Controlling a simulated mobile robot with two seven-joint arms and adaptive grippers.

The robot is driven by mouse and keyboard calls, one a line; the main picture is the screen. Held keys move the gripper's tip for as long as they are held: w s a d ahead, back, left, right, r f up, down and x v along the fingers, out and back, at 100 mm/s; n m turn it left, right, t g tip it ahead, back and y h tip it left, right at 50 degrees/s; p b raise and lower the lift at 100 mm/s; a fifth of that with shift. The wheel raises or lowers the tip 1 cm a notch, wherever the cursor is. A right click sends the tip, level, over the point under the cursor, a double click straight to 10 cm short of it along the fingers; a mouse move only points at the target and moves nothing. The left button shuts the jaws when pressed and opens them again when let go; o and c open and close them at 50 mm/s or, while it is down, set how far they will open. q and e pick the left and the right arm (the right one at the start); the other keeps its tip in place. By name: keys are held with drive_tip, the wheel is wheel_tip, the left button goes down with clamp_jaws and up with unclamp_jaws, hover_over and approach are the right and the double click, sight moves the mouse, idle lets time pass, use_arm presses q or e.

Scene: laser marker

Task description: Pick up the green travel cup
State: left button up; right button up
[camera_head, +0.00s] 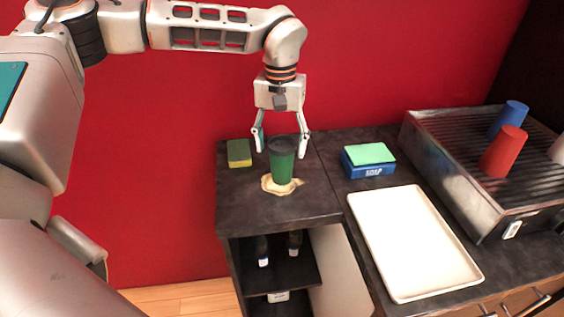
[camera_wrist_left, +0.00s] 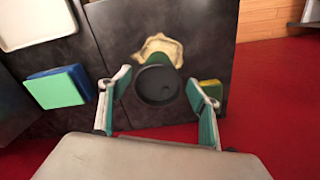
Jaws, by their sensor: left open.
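The green travel cup (camera_head: 283,166) with a dark lid stands upright on the dark counter at the centre, in a pale irregular spill (camera_head: 268,186). In the left wrist view its dark lid (camera_wrist_left: 157,85) faces the camera, between and slightly beyond the fingertips. My left gripper (camera_head: 281,145) is open and points down at the cup, one finger on each side of the lid. In the left wrist view, my left gripper (camera_wrist_left: 161,77) shows a gap between each finger and the lid. My right gripper is not in view.
A yellow-green sponge (camera_head: 239,153) lies left of the cup. A blue box with a green top (camera_head: 368,160) sits to its right. A white tray (camera_head: 372,230) lies in front right. A ridged rack (camera_head: 436,150) holds red (camera_head: 503,151) and blue (camera_head: 510,117) cups. A red wall stands behind.

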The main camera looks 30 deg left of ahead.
sight(282, 161)
use_arm(q)
wheel_tip(282, 161, down, 5)
drive_tip(key=shift+w+f, duration=0.15)
drive_tip(key=shift+f, duration=0.05)
drive_tip(key=c, duration=0.9)
drive_tip(key=shift+o, duration=0.2)
